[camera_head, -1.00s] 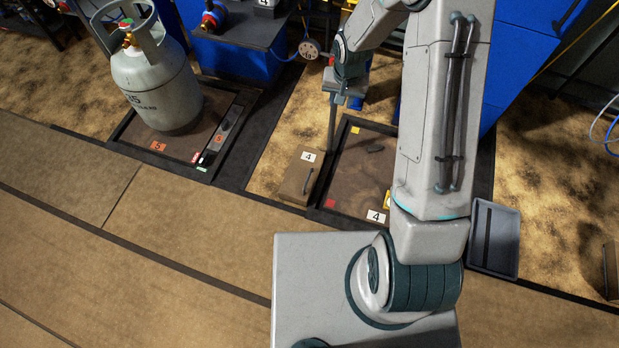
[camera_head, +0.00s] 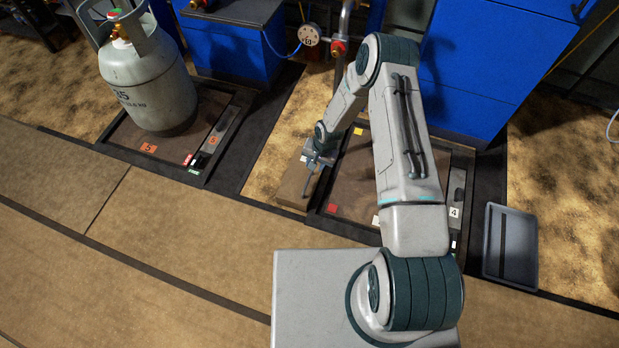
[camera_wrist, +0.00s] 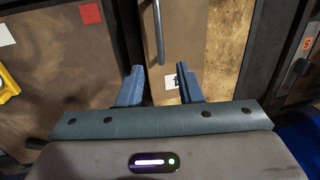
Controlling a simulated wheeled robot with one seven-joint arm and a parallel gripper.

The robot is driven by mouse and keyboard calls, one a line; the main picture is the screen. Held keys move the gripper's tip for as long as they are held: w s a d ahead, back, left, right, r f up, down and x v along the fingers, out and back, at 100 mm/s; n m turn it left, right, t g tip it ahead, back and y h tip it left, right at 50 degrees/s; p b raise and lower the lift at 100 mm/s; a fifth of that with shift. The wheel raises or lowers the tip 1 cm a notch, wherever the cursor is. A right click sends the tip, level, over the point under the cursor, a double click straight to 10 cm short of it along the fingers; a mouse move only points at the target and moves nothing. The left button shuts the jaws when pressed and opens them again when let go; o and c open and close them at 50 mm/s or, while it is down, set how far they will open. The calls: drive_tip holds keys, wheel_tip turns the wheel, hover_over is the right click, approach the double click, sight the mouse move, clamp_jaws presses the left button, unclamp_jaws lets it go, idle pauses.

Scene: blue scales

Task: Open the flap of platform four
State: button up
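The flap of platform four (camera_head: 293,186) is a brown panel at the left side of platform four's dark frame, and looks closed. In the wrist view the flap (camera_wrist: 193,40) carries a grey bar handle (camera_wrist: 158,30) and a white label with a 4, partly hidden by a finger. My gripper (camera_head: 318,160) is over the flap's far end in the head view. In the wrist view my gripper (camera_wrist: 160,88) is open, its fingers apart with nothing between them. The handle lies ahead of the gap, roughly in line with it; I cannot tell the distance.
Platform four (camera_head: 345,205) has a brown plate with coloured corner marks. A grey gas cylinder (camera_head: 150,85) stands on platform five to the left. A pipe with a gauge (camera_head: 308,36) rises behind. Blue cabinets stand at the back. A grey tray (camera_head: 524,250) lies at the right.

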sight(309, 179)
drive_tip(key=f+b, duration=0.1)
drive_tip(key=f, duration=0.2)
drive_tip(key=a+f+b, duration=0.1)
drive_tip(key=f, duration=0.2)
drive_tip(key=a+f+b, duration=0.1)
drive_tip(key=f, duration=0.3)
drive_tip(key=shift+w, duration=0.3)
drive_tip(key=shift+d+r, duration=0.1)
clamp_jaws()
